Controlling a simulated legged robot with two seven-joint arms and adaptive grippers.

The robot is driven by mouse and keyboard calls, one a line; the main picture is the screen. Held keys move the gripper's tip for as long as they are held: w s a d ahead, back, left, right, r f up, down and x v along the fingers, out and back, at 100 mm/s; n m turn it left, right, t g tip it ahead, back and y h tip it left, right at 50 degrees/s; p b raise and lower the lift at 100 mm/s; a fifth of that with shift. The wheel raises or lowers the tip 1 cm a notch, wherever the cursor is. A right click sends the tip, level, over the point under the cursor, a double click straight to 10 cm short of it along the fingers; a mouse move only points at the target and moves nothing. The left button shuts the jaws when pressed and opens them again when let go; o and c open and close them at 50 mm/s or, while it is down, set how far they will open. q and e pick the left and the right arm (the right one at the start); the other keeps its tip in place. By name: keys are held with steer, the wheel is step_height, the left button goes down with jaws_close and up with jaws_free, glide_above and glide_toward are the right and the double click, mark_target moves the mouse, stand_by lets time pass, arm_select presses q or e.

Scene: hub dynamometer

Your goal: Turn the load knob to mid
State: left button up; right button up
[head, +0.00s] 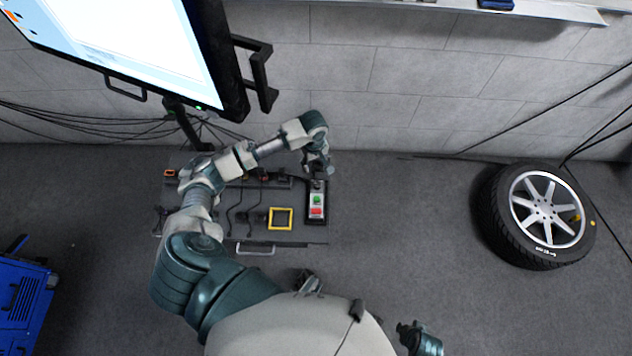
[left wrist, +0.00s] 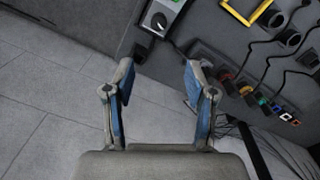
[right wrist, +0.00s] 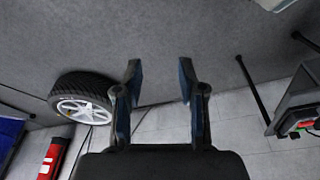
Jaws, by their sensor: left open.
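The load knob (left wrist: 159,21) is a round dial with a pale mark on a light panel of the control box, at the top of the left wrist view. In the head view the control box (head: 317,199) has a green and a red button, and its knob end lies close to my gripper. My left gripper (left wrist: 158,72) is open and empty; the knob lies beyond its fingertips, apart from them. It also shows in the head view (head: 319,172), by the box's far end. My right gripper (right wrist: 159,68) is open and empty, away from the box.
A yellow square frame (head: 280,218) and several cables lie on the dark bench unit left of the box. A monitor (head: 120,45) overhangs the upper left. A blue cabinet (head: 25,300) is at lower left. Floor between box and wheel is clear.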

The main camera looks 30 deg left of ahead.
arm_select(q)
steer(key=b, duration=0.2)
glide_toward(316, 183)
steer(key=shift+d+f, duration=0.45)
steer(key=shift+d, duration=0.1)
arm_select(e)
step_height(316, 183, up, 5)
steer(key=s+d, duration=0.1)
arm_select(q)
steer(key=f, duration=0.2)
steer(key=f+b, duration=0.1)
steer(key=f, duration=0.2)
steer(key=a+f+b, duration=0.1)
steer(key=f, duration=0.2)
steer(key=shift+w, duration=0.1)
steer(key=shift+d+b, duration=0.1)
steer(key=shift+b, duration=0.2)
steer(key=shift+d, duration=0.35)
steer(key=shift+a+f, duration=0.15)
steer(key=shift+a, duration=0.25)
jaws_close()
arm_select(e)
steer(key=w+a+r+t+y, duration=0.1)
steer(key=w+a+t, duration=0.3)
steer(key=w, duration=0.6)
steer(key=shift+r+t, duration=0.9)
